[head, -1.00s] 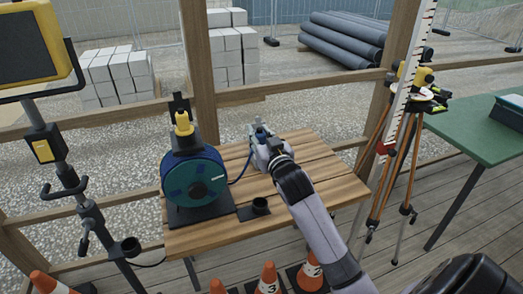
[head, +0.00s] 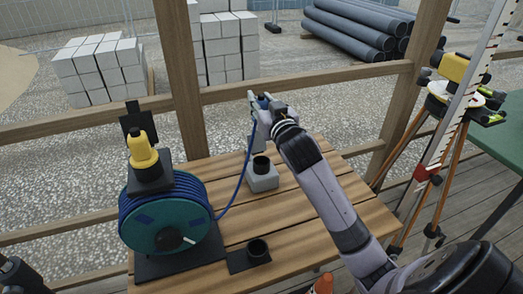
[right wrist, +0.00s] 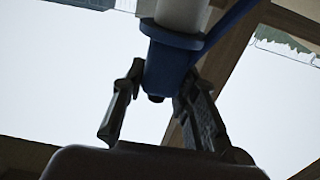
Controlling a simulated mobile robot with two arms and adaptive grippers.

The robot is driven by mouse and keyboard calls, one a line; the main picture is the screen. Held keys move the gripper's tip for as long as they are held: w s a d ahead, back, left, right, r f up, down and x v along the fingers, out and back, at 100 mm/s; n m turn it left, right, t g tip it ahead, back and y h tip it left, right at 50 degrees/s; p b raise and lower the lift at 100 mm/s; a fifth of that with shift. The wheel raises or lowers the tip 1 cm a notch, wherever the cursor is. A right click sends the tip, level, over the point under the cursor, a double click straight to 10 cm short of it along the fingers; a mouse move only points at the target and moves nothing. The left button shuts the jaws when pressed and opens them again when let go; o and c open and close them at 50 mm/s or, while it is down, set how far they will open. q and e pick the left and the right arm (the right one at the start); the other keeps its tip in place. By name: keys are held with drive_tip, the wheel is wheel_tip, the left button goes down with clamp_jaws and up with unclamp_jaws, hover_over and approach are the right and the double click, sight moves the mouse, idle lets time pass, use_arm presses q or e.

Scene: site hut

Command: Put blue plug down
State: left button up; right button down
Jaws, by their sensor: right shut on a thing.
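The blue plug (head: 264,102) is held up in my right gripper (head: 260,106), above and behind the far part of the wooden table (head: 310,220). In the right wrist view the blue plug (right wrist: 170,62) sits between both fingers of my right gripper (right wrist: 160,88), with a pale cylindrical part at its upper end. A blue cable (head: 238,185) runs from it to the blue cable reel (head: 165,222). A grey block with a black round socket (head: 262,177) stands on the table below the gripper, apart from the plug. My left gripper is not recognisable in these views.
A yellow item (head: 142,150) stands atop the reel. A black round holder (head: 257,251) sits at the table's front. A tripod with a yellow instrument (head: 455,68) and a striped staff (head: 455,130) stand to the right. Bare tabletop lies right of the grey block.

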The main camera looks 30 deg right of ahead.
wheel_tip(320, 180, down, 5)
drive_tip(key=shift+f, duration=0.15)
wheel_tip(320, 180, down, 9)
drive_tip(key=shift+d+r+b, duration=0.1)
drive_tip(key=shift+r+b, duration=0.05)
drive_tip(key=shift+b, duration=0.3)
drive_tip(key=shift+f, duration=0.35)
use_arm(q)
drive_tip(key=shift+w+d+f, duration=0.35)
drive_tip(key=shift+w+f, duration=0.15)
use_arm(e)
drive_tip(key=shift+f, duration=0.1)
drive_tip(key=shift+f, duration=0.3)
use_arm(q)
drive_tip(key=shift+w+f, duration=0.1)
drive_tip(key=shift+f, duration=0.05)
use_arm(e)
drive_tip(key=c, duration=1.3)
unclamp_jaws()
